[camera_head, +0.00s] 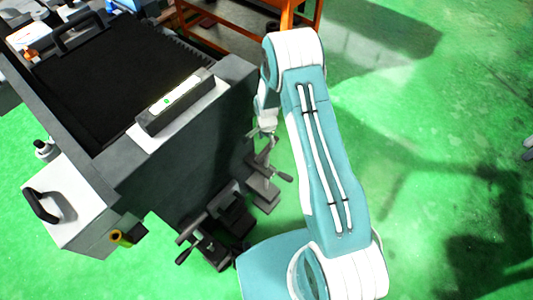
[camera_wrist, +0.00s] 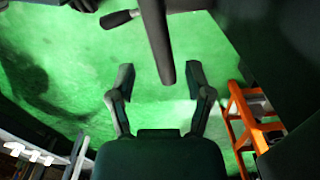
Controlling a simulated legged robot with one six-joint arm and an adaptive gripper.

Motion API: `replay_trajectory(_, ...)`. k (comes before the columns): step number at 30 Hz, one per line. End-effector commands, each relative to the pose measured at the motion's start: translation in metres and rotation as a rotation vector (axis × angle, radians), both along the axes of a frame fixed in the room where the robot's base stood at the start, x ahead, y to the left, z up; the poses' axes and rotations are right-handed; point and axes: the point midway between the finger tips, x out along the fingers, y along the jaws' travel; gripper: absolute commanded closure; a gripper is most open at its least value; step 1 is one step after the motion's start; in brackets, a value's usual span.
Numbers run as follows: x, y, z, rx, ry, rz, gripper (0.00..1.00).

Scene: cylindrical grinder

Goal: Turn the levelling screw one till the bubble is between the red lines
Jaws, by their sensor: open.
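A spirit level (camera_head: 176,101) with a pale lit vial lies on the grey machine's top edge. A small green spot shows in the vial; the red lines are too small to make out. Two screw mechanisms with dark-tipped handles stand by the machine's base: one (camera_head: 263,172) below my gripper, one (camera_head: 208,238) nearer the front. I cannot tell which is screw one. My gripper (camera_wrist: 159,82) is open and empty, its two fingers spread. In the wrist view, a dark rod (camera_wrist: 157,42) reaches down towards the gap between the fingertips, and a dark-gripped handle (camera_wrist: 118,18) shows beyond.
The grey machine (camera_head: 180,165) fills the left, with a white box (camera_head: 75,205) with a black handle on its side. An orange frame (camera_head: 222,42) stands behind; it also shows at the right in the wrist view (camera_wrist: 243,118).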

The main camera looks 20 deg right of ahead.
Motion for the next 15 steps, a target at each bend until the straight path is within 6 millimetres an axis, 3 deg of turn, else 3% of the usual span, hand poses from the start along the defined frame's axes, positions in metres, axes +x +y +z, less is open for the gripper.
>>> replay_trajectory(15,-0.001,0.000,-0.085,0.002,0.003,0.002,0.35)
